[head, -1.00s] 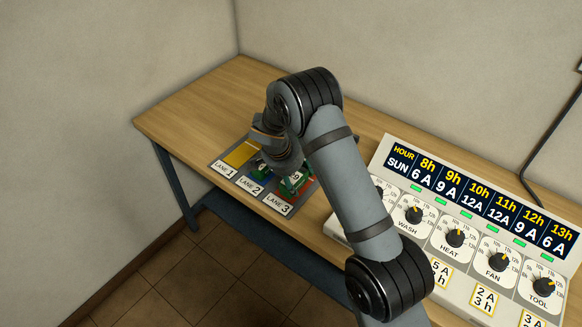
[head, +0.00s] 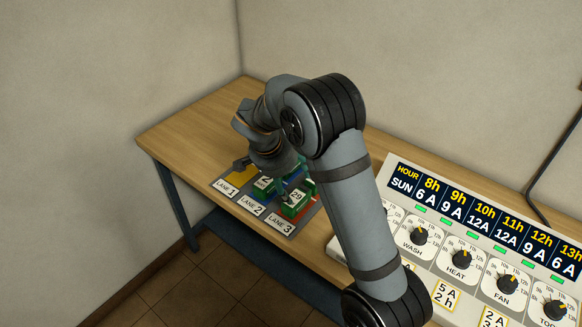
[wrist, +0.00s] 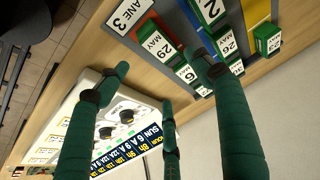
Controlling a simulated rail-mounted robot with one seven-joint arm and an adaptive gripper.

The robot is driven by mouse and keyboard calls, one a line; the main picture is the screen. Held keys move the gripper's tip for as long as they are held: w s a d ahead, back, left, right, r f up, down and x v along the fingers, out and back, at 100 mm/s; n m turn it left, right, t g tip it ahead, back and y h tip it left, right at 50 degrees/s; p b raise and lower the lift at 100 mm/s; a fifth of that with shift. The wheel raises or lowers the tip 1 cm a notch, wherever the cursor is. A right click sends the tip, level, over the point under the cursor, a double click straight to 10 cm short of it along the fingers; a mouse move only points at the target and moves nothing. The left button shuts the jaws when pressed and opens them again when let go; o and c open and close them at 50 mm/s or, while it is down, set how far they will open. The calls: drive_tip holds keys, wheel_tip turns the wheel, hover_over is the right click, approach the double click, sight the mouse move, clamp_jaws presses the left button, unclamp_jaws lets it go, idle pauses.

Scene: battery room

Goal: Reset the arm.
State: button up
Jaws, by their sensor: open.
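My gripper (wrist: 163,82) shows in the wrist view as several dark green fingers spread apart, with nothing held between them. In the head view my wrist hangs over the back of the lane board (head: 248,208) and hides most of the gripper. Green date blocks stand on the board. One marked 29 (head: 296,200) is in lane 3, and it also shows in the wrist view (wrist: 157,43). Another green block (head: 264,185) is in lane 2. More dated blocks, including a green one (wrist: 268,38), show in the wrist view. Some are partly hidden by my fingers.
A white control panel (head: 408,270) with an hour display and dials marked WASH, HEAT, FAN and TOOL stands to the right on the wooden table (head: 190,128). The table's far left is clear. Walls (head: 400,60) close in behind and at left.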

sight(299, 198)
drive_tip(key=p+x, duration=0.1)
drive_tip(key=x, duration=1.2)
drive_tip(key=shift+s, duration=0.1)
drive_tip(key=shift+r, duration=1.85)
